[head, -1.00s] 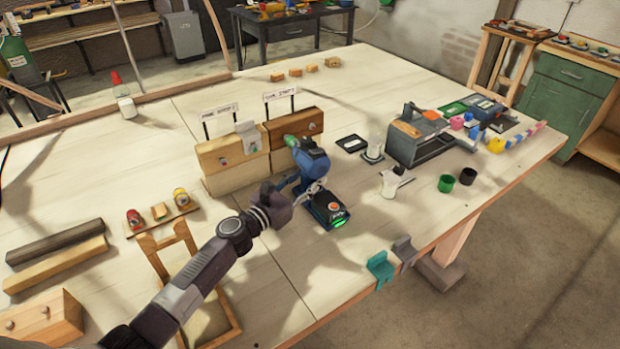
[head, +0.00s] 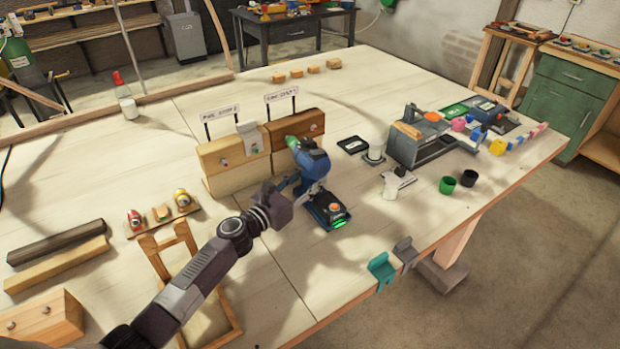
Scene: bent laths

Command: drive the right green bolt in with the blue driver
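The blue driver (head: 313,164) stands upright at the middle of the bench, on or just above a dark base (head: 325,210) with an orange button and a green light. Its green nose points left toward the wooden blocks. My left gripper (head: 292,184) is at the driver's handle, on its near left side. The fingers are partly hidden, so I cannot tell whether they grip it. The darker block (head: 290,130) has a small bolt head (head: 312,127). My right gripper is out of view.
A grey toolbox (head: 430,145), a white cup (head: 390,184) and green and black cups stand right of the driver. A wooden frame (head: 160,262) and dark and light bars (head: 55,243) lie at the left. The front middle of the bench is mostly clear.

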